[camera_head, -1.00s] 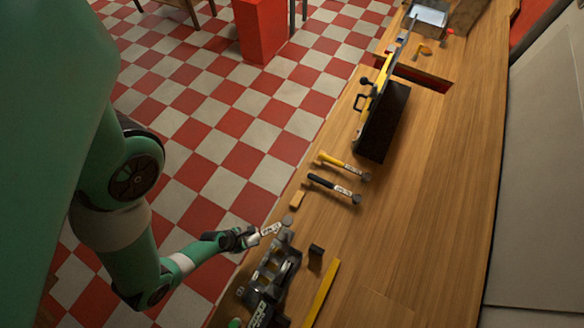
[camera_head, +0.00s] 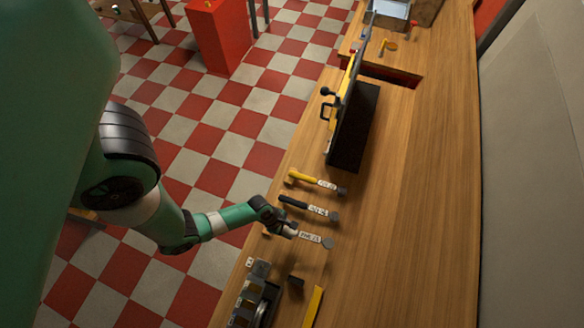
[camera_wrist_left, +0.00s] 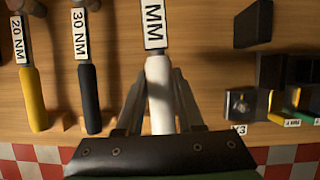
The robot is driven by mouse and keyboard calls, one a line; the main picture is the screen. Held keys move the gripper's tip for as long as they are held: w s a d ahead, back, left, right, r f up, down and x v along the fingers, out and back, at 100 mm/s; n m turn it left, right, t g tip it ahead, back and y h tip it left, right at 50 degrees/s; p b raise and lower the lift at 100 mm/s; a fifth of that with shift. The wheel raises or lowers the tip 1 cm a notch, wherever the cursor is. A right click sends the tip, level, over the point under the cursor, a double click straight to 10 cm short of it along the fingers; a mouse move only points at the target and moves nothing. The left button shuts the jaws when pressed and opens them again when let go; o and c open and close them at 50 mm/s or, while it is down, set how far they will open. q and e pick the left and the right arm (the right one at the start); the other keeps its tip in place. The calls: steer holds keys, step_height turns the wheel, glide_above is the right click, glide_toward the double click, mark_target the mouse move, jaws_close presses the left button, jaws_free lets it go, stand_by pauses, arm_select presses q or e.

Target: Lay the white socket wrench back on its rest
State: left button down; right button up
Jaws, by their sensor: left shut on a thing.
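The white socket wrench (camera_head: 312,239) has a white handle, a pale label and a grey head. My left gripper (camera_head: 290,229) is shut on its handle. In the left wrist view the white handle (camera_wrist_left: 160,92) runs up between the two fingers, with the label ending in "MM" partly cut off. It looks larger than the neighbouring wrenches, so it seems held above the bench. It lies roughly parallel to the black wrench (camera_head: 294,202) and the yellow wrench (camera_head: 304,178). The rest under it cannot be made out clearly. My right gripper is not in view.
The wooden bench (camera_head: 405,220) is clear to the right of the wrenches. A black toolbox (camera_head: 352,135) stands beyond the yellow wrench. A small dark block (camera_head: 295,281), a yellow strip (camera_head: 313,307) and a dark device (camera_head: 250,303) are on the near side.

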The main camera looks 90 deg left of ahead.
arm_select(q)
steer(key=shift+r, duration=0.1)
step_height(320, 180, down, 6)
steer(key=b, duration=0.4)
steer(key=shift+b, duration=0.3)
steer(key=shift+a+f, duration=0.1)
steer(key=shift+f, duration=0.35)
steer(key=shift+c, duration=2.3)
jaws_free()
